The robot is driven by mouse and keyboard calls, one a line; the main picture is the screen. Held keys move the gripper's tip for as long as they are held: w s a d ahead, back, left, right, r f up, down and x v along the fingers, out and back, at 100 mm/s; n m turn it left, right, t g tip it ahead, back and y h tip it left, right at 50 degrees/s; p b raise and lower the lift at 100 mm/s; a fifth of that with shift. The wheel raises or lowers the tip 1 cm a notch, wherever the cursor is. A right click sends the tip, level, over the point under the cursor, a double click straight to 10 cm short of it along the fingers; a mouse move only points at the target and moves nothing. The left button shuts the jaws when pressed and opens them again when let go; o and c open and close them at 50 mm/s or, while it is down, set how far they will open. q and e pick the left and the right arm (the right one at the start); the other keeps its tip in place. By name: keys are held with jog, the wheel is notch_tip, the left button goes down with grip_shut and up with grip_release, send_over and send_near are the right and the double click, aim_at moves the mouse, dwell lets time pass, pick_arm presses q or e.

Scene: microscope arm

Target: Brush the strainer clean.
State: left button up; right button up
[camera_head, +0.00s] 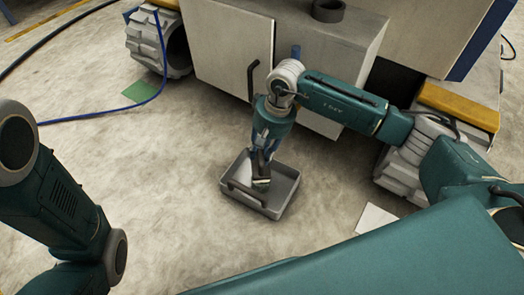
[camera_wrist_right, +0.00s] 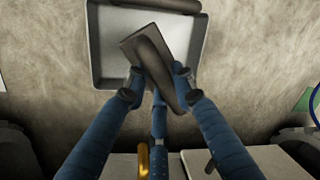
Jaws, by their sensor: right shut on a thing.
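My right gripper (camera_head: 264,157) is shut on a dark brush-like tool (camera_wrist_right: 152,52) with a flat block and a rounded handle. In the right wrist view the blue fingers of the gripper (camera_wrist_right: 158,88) close around its handle. The tool is over a shallow grey tray (camera_head: 289,186), which also shows in the right wrist view (camera_wrist_right: 98,45). A dark bar (camera_head: 244,195) runs along the near side of the tray, also in the wrist view (camera_wrist_right: 155,4); I cannot tell whether it is the strainer. My left arm shows at the left; its gripper is out of view.
A pale cabinet (camera_head: 232,50) with a dark handle stands behind the tray, between tracked wheels (camera_head: 155,42). A white sheet (camera_head: 375,218) and a green patch (camera_head: 140,91) lie on the floor. A blue cable (camera_head: 85,117) runs at the left. The floor left of the tray is clear.

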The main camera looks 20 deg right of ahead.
jog(key=shift+s+a+f+p, duration=0.1)
jog(key=shift+s+a+p, duration=0.1)
jog(key=shift+s, duration=0.5)
jog(key=shift+s+a+p, duration=0.1)
jog(key=shift+s+p, duration=0.05)
jog(key=shift+s, duration=0.5)
jog(key=shift+w+d+b, duration=0.25)
jog(key=shift+w+b, duration=0.45)
jog(key=shift+w, duration=0.35)
jog(key=shift+w+d, duration=0.15)
jog(key=shift+w, duration=0.3)
jog(key=shift+s, duration=0.1)
jog(key=shift+s+a+r+p, duration=0.1)
jog(key=shift+s+a+p, duration=0.1)
jog(key=shift+s, duration=0.5)
jog(key=shift+s+a+r+p, duration=0.1)
jog(key=shift+s+a+p, duration=0.1)
jog(key=shift+s, duration=0.45)
